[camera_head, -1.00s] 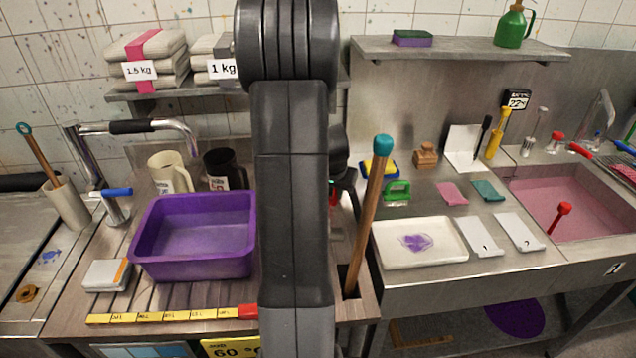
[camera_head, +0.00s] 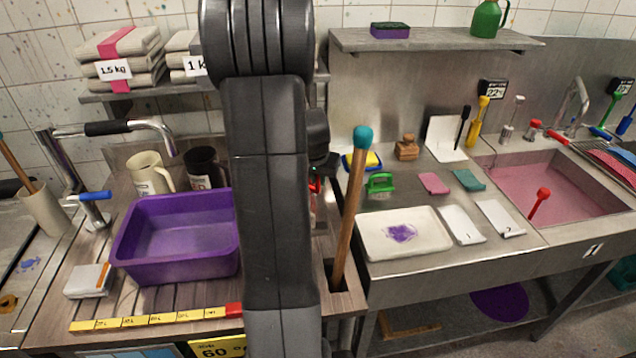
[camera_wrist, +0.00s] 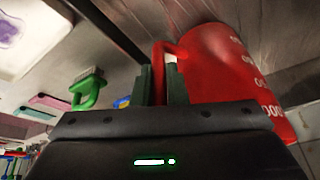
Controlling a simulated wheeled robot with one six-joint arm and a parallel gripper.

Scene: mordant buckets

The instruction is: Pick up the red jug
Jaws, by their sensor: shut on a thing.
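The red jug (camera_wrist: 222,65) with white markings fills the right of the wrist view. My gripper (camera_wrist: 158,82) is shut on the jug's handle, with one finger on each side of it. In the head view my own arm hides most of the jug; only a sliver of red (camera_head: 313,188) shows beside my dark wrist. I cannot tell whether the jug touches the counter.
A purple basin (camera_head: 180,276) stands left of my arm, with a cream jug (camera_head: 146,174) and a black jug (camera_head: 203,166) behind it. A wooden stick with a teal top (camera_head: 351,205) stands close on the right. Farther right are a white tray (camera_head: 430,245) and a pink sink (camera_head: 570,185).

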